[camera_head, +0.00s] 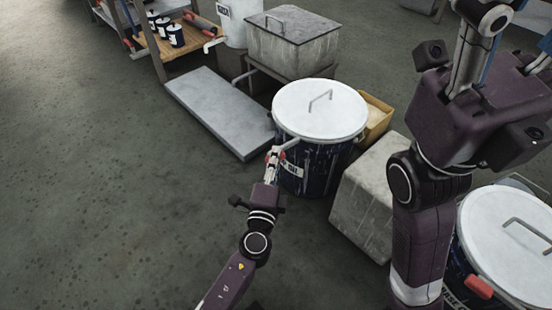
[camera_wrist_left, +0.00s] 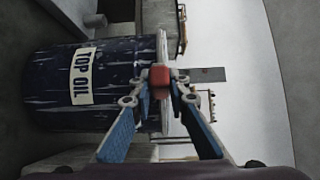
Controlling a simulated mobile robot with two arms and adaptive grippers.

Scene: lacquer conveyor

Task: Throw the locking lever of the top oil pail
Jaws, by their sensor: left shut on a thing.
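The top oil pail (camera_head: 322,113) stands upright in the middle of the head view, dark blue with a white lid and a wire handle. Its label "TOP OIL" shows in the left wrist view (camera_wrist_left: 83,76), where the pail appears turned on its side. My left gripper (camera_head: 274,155) is at the pail's near left side, just below the lid rim. It is shut on the red grip of the locking lever (camera_wrist_left: 160,82), which sits between the fingertips. The fingers partly hide the lever in the head view. My right gripper is not in view.
A second white-lidded pail (camera_head: 507,240) with a red lever grip (camera_head: 479,287) stands at the lower right. A grey block (camera_head: 365,200) and a yellow box (camera_head: 377,118) are close to the pail. A grey slab (camera_head: 220,112) lies behind left. Floor at left is clear.

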